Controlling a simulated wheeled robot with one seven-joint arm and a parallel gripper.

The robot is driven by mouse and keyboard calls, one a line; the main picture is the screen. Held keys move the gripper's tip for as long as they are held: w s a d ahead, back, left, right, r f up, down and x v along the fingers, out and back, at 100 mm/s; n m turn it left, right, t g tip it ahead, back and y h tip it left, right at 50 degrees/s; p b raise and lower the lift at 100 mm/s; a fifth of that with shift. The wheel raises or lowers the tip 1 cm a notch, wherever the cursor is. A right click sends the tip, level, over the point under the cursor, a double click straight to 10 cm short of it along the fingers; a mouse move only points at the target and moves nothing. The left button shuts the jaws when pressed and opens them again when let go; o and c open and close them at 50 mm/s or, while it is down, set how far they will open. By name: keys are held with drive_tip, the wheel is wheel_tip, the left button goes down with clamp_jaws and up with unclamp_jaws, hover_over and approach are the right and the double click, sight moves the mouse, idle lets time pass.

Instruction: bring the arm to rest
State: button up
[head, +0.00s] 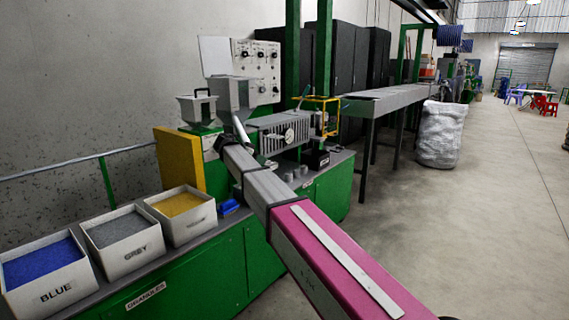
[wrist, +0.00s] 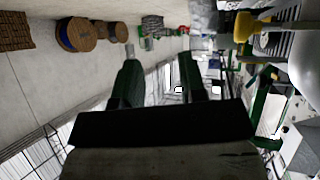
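My arm (head: 335,262), pink and grey, reaches from the lower right of the head view up and left toward the green machine. Its far end is near the hoppers, and my gripper cannot be made out clearly there. In the wrist view my gripper (wrist: 157,62) shows two dark green fingers standing apart. I see nothing between them except the distant background. The wrist view is turned on its side, with the floor at the left and machinery at the right.
Boxes of blue (head: 50,275), grey (head: 126,240) and yellow (head: 182,212) granules stand on the green bench (head: 190,270). A metal hopper (head: 232,95) and control panel (head: 257,65) stand behind my arm. Open floor (head: 480,220) lies right. Wooden spools (wrist: 76,35) show in the wrist view.

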drive_tip(key=s+d+f+n+g+y, duration=0.25)
drive_tip(key=s+d+f, duration=0.35)
drive_tip(key=d+f, duration=0.4)
drive_tip(key=s+d+f+n+g+y, duration=0.1)
drive_tip(key=s+d+f+n+y, duration=0.15)
drive_tip(key=s+d+f, duration=0.6)
drive_tip(key=s+d+f+n+y, duration=0.1)
drive_tip(key=s+d+f+n, duration=0.1)
drive_tip(key=s+d+f, duration=0.2)
drive_tip(key=s+d+f+n+g+y, duration=0.1)
drive_tip(key=s+d+f+y, duration=0.1)
drive_tip(key=s+f, duration=0.4)
drive_tip(key=s+d+f+n+g+y, duration=0.1)
drive_tip(key=s+d+f, duration=0.4)
drive_tip(key=s, duration=0.5)
drive_tip(key=shift+d+n+y, duration=0.35)
drive_tip(key=shift+n+y, duration=0.25)
drive_tip(key=shift+n, duration=0.2)
drive_tip(key=shift+a+f+g, duration=0.1)
drive_tip(key=shift+a+g, duration=0.05)
drive_tip(key=shift+g, duration=0.1)
